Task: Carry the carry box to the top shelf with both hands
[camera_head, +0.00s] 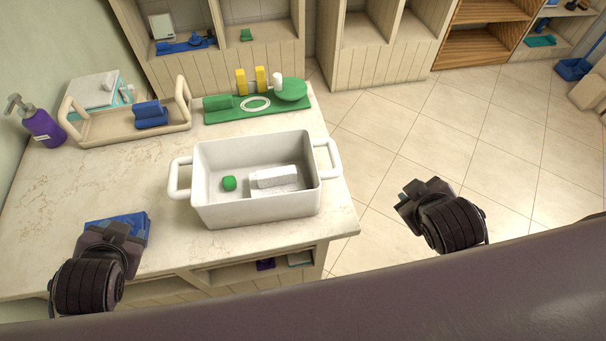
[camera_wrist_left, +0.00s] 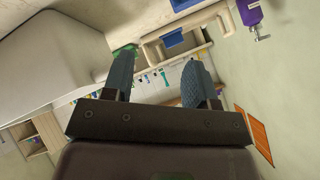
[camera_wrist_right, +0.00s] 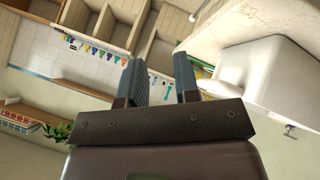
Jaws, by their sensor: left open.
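The white carry box (camera_head: 255,213) stands upright on the marble counter, with a loop handle at its left end (camera_head: 179,178) and another at its right end (camera_head: 333,158). Inside lie a green ball (camera_head: 229,183) and a white block (camera_head: 275,176). My left gripper (camera_head: 118,232) is open and empty, left of the box and in front of its left handle. Its parted fingers show in the left wrist view (camera_wrist_left: 158,78). My right gripper (camera_head: 408,195) is open and empty, right of the box, beyond the counter edge; its fingers stand apart in the right wrist view (camera_wrist_right: 160,80). Neither touches the box.
A blue item (camera_head: 132,224) lies beside my left gripper. Behind the box are a beige tray (camera_head: 90,134) and a green mat (camera_head: 225,115) with yellow blocks. A purple bottle (camera_head: 43,128) stands far left. Shelf units (camera_head: 225,65) line the back. Floor on the right is clear.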

